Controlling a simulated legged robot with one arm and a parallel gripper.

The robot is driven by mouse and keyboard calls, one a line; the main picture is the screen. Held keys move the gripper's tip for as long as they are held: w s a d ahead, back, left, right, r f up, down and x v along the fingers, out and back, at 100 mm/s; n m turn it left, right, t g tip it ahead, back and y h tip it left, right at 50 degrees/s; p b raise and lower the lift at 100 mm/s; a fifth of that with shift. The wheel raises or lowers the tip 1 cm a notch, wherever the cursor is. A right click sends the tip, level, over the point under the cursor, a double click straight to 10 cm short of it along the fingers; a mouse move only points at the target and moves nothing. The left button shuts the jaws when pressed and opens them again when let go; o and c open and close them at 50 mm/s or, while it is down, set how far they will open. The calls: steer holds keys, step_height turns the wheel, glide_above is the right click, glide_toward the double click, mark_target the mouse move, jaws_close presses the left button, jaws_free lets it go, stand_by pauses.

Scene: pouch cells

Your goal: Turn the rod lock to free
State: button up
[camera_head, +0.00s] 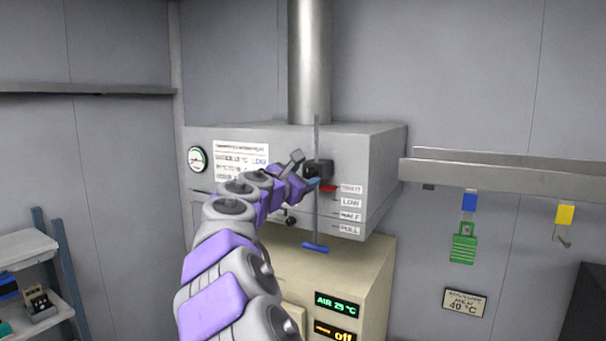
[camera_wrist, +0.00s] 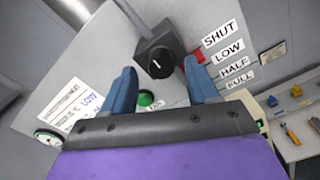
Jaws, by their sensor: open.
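The rod lock, a black block with a round dark knob, is on the front of the grey hood (camera_head: 375,165); the block (camera_head: 319,167) also shows in the wrist view (camera_wrist: 158,52). A thin upright rod (camera_head: 316,215) passes at the block and ends below in a blue handle (camera_head: 315,247). A red marker (camera_head: 329,188) sits beside the SHUT label (camera_head: 351,188). My gripper (camera_head: 303,172) is close in front of the block, open and empty. In the wrist view its blue fingers (camera_wrist: 160,72) stand apart, with the knob showing between and beyond them. Contact cannot be told.
LOW, HALF and FULL labels run below SHUT. A round gauge (camera_head: 198,159) is on the hood's left. A green button (camera_wrist: 146,98) shows between my fingers. A rail (camera_head: 510,176) with hanging tags is at right; shelves (camera_head: 30,245) are at left.

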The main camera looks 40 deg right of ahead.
steer(key=shift+w+d, duration=0.1)
steer(key=shift+d, duration=0.55)
steer(key=shift+a, duration=0.25)
steer(key=c, duration=1)
steer(key=shift+c, duration=0.2)
